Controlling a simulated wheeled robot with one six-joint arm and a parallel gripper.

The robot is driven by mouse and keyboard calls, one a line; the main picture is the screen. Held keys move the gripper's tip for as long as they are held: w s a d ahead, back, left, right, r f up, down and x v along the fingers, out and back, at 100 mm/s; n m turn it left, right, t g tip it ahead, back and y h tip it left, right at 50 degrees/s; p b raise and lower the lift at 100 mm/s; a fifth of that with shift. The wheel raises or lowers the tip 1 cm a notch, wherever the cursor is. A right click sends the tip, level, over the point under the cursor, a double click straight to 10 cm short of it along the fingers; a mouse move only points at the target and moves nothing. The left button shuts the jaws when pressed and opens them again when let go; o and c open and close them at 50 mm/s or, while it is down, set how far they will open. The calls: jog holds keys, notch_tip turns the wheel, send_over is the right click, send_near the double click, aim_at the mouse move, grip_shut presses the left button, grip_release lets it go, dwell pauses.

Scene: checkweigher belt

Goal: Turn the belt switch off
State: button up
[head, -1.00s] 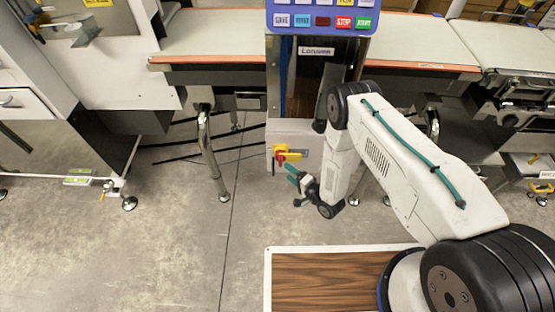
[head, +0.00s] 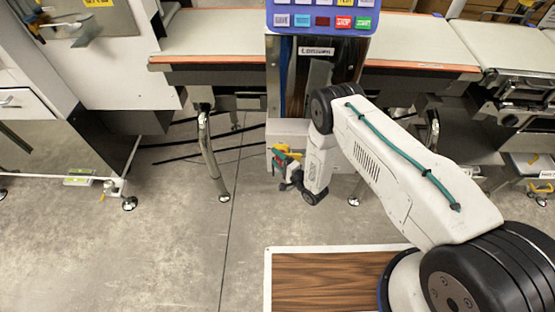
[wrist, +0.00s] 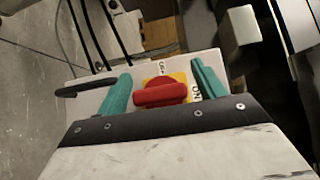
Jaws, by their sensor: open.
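The belt switch is a red rotary handle (wrist: 160,94) on a yellow plate (wrist: 180,78), fixed to a light grey box. In the wrist view the handle lies crosswise, its right end towards the "ON" label; another label, apparently "OFF", stands above the plate. My gripper (wrist: 162,72) is open, with one teal finger on each side of the handle. A gap shows at both sides, and the handle is not gripped. In the head view my gripper (head: 278,162) is at the box front and covers most of the switch; part of the yellow plate (head: 293,154) shows.
The grey box (head: 287,130) hangs below the button panel (head: 322,20). Conveyor belts (head: 215,35) run to both sides, with metal legs (head: 212,155) at the left. A dark rod (wrist: 80,90) sticks out beside the box. The floor at left front is clear.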

jog(key=shift+c, duration=0.3)
jog(key=c, duration=1.3)
